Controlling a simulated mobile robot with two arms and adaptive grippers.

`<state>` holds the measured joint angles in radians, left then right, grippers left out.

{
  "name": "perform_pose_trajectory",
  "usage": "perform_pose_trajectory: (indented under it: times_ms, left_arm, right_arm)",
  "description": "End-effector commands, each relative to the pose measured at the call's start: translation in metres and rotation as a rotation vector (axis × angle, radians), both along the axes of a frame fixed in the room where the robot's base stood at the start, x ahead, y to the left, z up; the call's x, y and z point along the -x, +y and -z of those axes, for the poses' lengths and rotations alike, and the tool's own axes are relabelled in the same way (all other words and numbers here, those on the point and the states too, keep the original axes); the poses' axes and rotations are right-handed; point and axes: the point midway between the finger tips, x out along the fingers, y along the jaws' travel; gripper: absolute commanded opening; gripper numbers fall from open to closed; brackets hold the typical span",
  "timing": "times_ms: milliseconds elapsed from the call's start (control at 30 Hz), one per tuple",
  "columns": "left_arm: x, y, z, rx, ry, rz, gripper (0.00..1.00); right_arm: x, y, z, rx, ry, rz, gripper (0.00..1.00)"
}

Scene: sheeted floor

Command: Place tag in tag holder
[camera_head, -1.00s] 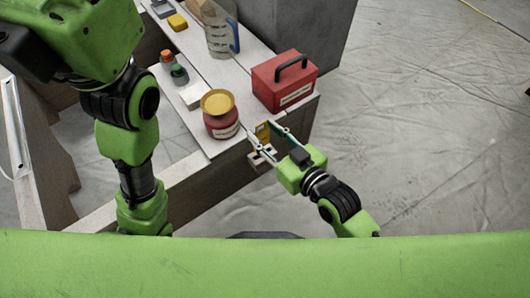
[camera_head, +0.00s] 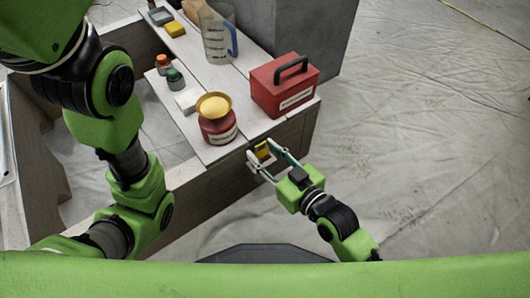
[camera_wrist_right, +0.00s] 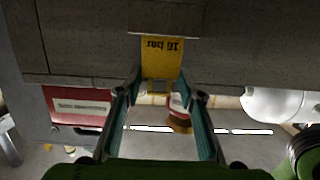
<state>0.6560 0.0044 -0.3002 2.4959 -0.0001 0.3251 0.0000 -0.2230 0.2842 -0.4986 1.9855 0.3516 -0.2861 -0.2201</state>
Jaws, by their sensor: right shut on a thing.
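A yellow tag (camera_wrist_right: 160,58) marked "16 bar" shows upside down in the right wrist view. My right gripper (camera_wrist_right: 162,88) is shut on it, one finger at each side. In the head view the tag (camera_head: 262,150) and right gripper (camera_head: 264,163) are at the bench's near end face, below the top edge. A flat holder-like plate (camera_wrist_right: 168,16) meets the tag's edge in the wrist view. I cannot tell whether the tag is inside it or only against it. My left arm crosses the left of the head view; its gripper is out of view.
The bench top (camera_head: 240,118) holds a red toolbox (camera_head: 284,90), a red jar with a yellow funnel (camera_head: 214,106), a measuring jug (camera_head: 217,40) and small bottles (camera_head: 175,78). Sheeted floor (camera_head: 420,150) at the right is clear.

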Motion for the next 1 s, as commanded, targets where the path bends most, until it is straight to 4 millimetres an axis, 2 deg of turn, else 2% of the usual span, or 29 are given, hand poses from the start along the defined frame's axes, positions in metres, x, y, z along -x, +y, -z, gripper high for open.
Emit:
perform_pose_trajectory:
  times_ms: [33, 67, 100, 133, 567, 600, 700, 1000]
  left_arm:
    - [0.000, 0.000, 0.000, 0.000, 0.000, 0.000, 0.40]
    - [0.000, 0.000, 0.000, 0.000, 0.000, 0.000, 0.40]
    - [0.000, 0.000, 0.000, 0.000, 0.000, 0.000, 0.40]
    - [0.000, 0.000, 0.000, 0.000, 0.000, 0.000, 0.40]
    - [0.001, 0.000, -0.004, 0.000, -0.004, 0.001, 0.40]
    - [0.000, 0.000, -0.006, 0.001, -0.003, 0.002, 0.40]
    - [-0.019, 0.001, -0.002, 0.002, 0.051, 0.002, 0.40]
    - [-0.048, 0.003, 0.005, 0.008, 0.144, 0.007, 0.40]
  right_arm:
    - [0.000, 0.000, 0.002, 0.001, 0.001, 0.000, 0.20]
    - [0.000, 0.000, 0.001, 0.000, 0.000, 0.000, 0.40]
    - [0.000, 0.000, 0.001, 0.000, 0.000, 0.000, 0.51]
    - [0.000, 0.000, 0.001, 0.000, 0.000, 0.000, 0.52]
    - [0.005, -0.003, -0.003, 0.001, 0.002, 0.000, 0.52]
    - [0.008, -0.006, -0.004, 0.001, 0.002, 0.000, 0.52]
    - [0.021, -0.015, -0.009, 0.003, 0.003, -0.001, 0.52]
    - [0.070, -0.051, -0.021, 0.003, 0.004, -0.002, 0.52]
